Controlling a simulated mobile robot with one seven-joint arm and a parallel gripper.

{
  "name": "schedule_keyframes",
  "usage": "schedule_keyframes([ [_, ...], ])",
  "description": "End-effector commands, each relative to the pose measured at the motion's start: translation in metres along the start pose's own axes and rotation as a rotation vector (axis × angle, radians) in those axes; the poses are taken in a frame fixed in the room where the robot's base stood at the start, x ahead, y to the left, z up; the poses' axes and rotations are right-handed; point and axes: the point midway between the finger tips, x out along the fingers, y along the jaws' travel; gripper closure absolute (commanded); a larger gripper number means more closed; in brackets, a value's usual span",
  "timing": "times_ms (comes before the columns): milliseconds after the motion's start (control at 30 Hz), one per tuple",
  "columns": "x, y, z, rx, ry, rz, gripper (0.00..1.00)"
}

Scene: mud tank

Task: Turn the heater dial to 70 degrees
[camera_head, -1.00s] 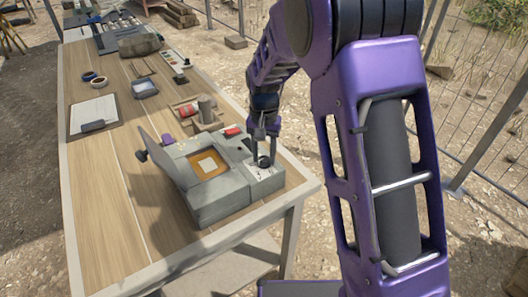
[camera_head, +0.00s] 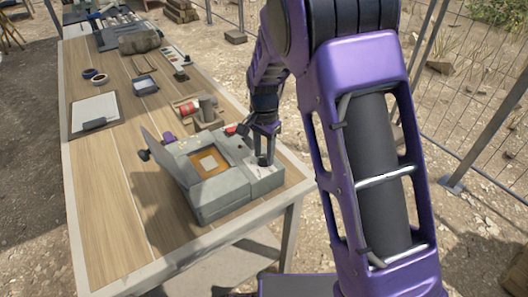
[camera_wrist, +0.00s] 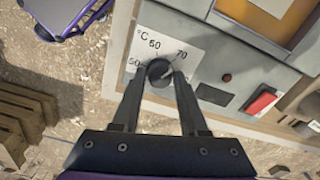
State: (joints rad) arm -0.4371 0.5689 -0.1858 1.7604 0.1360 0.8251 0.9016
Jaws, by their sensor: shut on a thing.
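The heater is a grey box (camera_head: 222,203) with an open lid, standing at the near end of the table. Its small dark round dial (camera_wrist: 158,70) sits on a pale scale plate marked °C, 50, 60 and 70. My gripper (camera_wrist: 159,74) is shut on the dial, one finger on each side. In the head view my gripper (camera_head: 264,158) reaches down onto the box's right part and mostly hides the dial. The dial's pointer is too small and covered to read.
A red switch (camera_wrist: 262,102) and a dark display (camera_wrist: 213,95) lie right of the dial in the wrist view. The raised lid (camera_head: 165,158) stands at the box's left. The wooden table (camera_head: 110,215) is clear left of the box.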

Motion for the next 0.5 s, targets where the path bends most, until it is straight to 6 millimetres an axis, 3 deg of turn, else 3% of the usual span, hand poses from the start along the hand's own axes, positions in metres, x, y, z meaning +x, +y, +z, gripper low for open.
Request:
schedule_keyframes([
  [333,-0.0007,-0.0006,-0.0004,0.001,0.001,-0.002,1.0],
  [367,-0.0007,-0.0006,-0.0004,0.001,0.001,-0.002,0.52],
  [500,-0.0005,-0.0004,-0.0002,0.001,0.001,-0.001,0.27],
])
